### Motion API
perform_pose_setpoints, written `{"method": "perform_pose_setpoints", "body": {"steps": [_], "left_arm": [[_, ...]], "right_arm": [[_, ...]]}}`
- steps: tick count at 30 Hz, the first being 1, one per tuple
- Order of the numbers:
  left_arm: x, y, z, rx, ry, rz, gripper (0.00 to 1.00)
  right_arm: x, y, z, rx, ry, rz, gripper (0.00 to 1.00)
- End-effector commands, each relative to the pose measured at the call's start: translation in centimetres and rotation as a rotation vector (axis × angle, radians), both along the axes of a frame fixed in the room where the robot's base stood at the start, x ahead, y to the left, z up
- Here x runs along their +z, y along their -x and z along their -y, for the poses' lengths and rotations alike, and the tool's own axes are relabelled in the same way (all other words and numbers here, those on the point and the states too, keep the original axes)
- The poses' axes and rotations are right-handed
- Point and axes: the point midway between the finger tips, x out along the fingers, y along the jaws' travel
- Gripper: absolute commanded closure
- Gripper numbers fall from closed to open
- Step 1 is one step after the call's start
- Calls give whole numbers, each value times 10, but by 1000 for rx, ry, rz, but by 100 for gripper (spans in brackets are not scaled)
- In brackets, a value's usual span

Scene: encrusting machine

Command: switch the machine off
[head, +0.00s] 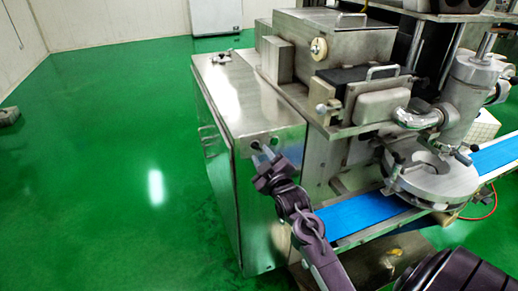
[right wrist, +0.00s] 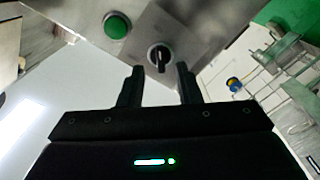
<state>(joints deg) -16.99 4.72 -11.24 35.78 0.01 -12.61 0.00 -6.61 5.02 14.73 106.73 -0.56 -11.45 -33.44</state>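The machine is a steel encrusting machine with a cabinet (head: 255,95) at its left. My right gripper (head: 265,150) is at the cabinet's upper front edge in the head view. In the right wrist view a black rotary switch (right wrist: 159,56) on a round light plate sits on the steel panel. A green round button (right wrist: 117,26) is up and left of it. The fingers of my right gripper (right wrist: 159,74) are open, one on either side below the switch, with nothing between them. I cannot tell whether they touch the panel.
A blue conveyor belt (head: 365,215) runs right of my right arm, under a round steel plate (head: 440,180). Green floor (head: 110,160) lies open to the left. A steel hopper housing (head: 335,50) stands above the cabinet.

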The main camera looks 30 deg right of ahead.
Motion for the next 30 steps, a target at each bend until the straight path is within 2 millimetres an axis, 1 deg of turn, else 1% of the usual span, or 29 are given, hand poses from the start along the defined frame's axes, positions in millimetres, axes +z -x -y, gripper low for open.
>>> {"method": "perform_pose_setpoints", "body": {"steps": [1, 3, 6, 9, 16, 17, 23, 24, 30], "left_arm": [[4, 1, 0, 0, 0, -1, 64], [6, 2, 0, 0, 1, -2, 64], [8, 2, 0, -1, 0, -4, 64], [8, 4, 1, -3, 0, -6, 64], [7, 7, 3, -5, 3, -10, 64], [7, 7, 3, -4, 4, -10, 64], [7, 7, 4, -4, 5, -10, 64], [7, 7, 4, -4, 5, -10, 64], [7, 7, 4, -4, 5, -10, 64]], "right_arm": [[3, -8, 2, 1, -1, 1, 69], [2, -16, 4, 0, -1, 0, 69], [1, -24, 5, 0, 0, 0, 69], [0, -27, 6, 1, 0, 0, 69], [-1, -28, 6, 1, 0, -1, 69], [-1, -28, 6, 1, 0, -1, 72], [-1, -27, 6, 2, 0, -1, 98], [-1, -27, 6, 2, -1, -1, 100], [-1, -27, 6, 2, 2, -2, 100]]}}
